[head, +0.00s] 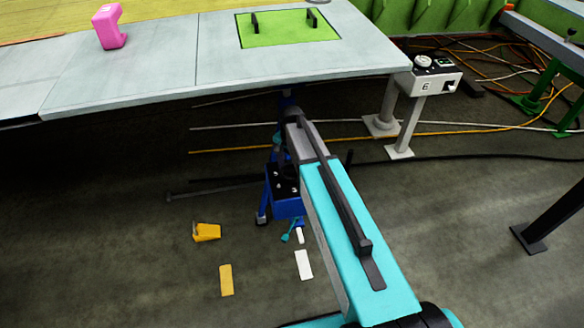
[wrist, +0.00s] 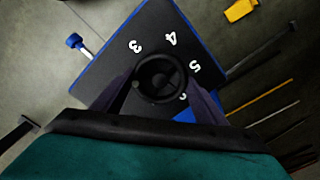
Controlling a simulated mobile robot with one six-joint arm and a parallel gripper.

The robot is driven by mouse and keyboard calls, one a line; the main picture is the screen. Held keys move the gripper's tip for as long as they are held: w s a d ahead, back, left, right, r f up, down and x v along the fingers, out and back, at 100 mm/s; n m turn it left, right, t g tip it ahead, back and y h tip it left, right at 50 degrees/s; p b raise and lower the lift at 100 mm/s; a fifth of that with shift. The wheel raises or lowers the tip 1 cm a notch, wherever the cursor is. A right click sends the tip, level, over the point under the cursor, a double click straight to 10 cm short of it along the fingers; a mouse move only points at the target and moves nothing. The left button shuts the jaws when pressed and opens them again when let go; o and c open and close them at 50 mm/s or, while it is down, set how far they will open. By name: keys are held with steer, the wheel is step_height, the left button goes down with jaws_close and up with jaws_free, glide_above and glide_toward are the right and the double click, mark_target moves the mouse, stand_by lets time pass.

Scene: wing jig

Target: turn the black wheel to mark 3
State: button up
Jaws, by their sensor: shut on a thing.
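The black wheel (wrist: 160,70) sits on a dark panel (wrist: 110,72) with blue edges in the wrist view. White marks 3 (wrist: 136,47), 4 (wrist: 171,39) and 5 (wrist: 194,67) curve around it; another mark at its lower right is partly hidden. A small spot shows at the wheel's lower left, but I cannot tell whether it is a pointer. My gripper (wrist: 160,82) is shut on the wheel, with one finger on each side. In the head view, the blue box (head: 287,207) stands below the table, and my arm hides the wheel and fingers.
A white control box (head: 432,80) stands right. Cables cross the floor. A yellow block (head: 206,232) lies left of the box.

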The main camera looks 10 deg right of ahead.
mark_target(292, 171)
steer(key=m, duration=0.5)
steer(key=shift+m+p, duration=0.45)
steer(key=shift+m, duration=1.95)
steer(key=o, duration=1.1)
steer(key=shift+s, duration=0.1)
steer(key=shift+c, duration=0.2)
steer(key=shift+r, duration=0.15)
steer(key=shift+r+b, duration=0.4)
steer(key=shift+r, duration=3.25)
steer(key=shift+s, duration=0.15)
